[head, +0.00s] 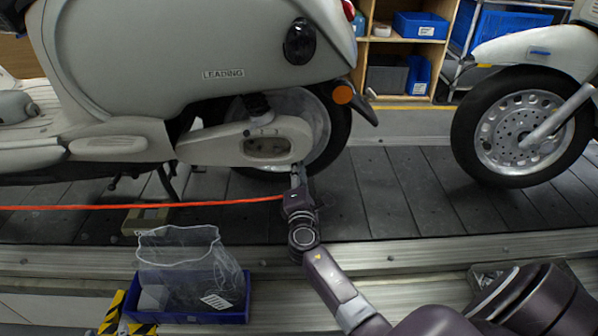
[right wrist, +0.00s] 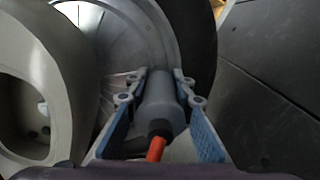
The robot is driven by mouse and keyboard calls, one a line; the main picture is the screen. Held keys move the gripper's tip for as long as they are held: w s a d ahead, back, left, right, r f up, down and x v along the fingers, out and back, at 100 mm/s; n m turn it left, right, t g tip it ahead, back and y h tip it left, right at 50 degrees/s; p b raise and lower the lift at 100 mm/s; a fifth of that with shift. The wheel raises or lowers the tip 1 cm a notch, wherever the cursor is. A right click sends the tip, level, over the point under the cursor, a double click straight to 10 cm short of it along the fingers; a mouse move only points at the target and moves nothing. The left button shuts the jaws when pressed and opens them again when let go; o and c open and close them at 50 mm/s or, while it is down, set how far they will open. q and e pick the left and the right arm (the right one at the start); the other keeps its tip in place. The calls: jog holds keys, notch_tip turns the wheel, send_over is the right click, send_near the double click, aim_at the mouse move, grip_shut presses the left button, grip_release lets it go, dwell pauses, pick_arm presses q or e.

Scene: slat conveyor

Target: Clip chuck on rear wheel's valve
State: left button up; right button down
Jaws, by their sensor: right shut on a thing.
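The scooter's rear wheel (head: 334,128) shows behind the light swingarm cover, with a dark tyre and pale rim. It also shows in the right wrist view (right wrist: 138,38). My right gripper (head: 297,172) is low in front of this wheel. Its blue-padded fingers (right wrist: 160,92) are shut on the chuck (right wrist: 162,98), a grey cylinder pointing at the rim. An orange hose (head: 140,206) runs from the left to the gripper; its end (right wrist: 156,148) joins the chuck's near end. I cannot make out the valve, or whether the chuck touches it. My left gripper is not in view.
The swingarm cover (right wrist: 32,100) is close left of the gripper. A second scooter's front wheel (head: 520,130) stands at right on the slat conveyor (head: 400,190). A blue bin (head: 210,315) with a clear bag sits at front left. Slats between the wheels are clear.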

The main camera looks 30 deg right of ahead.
jog(key=c, duration=1.6)
grip_release()
jog(key=v, duration=1.2)
jog(key=shift+f, duration=0.1)
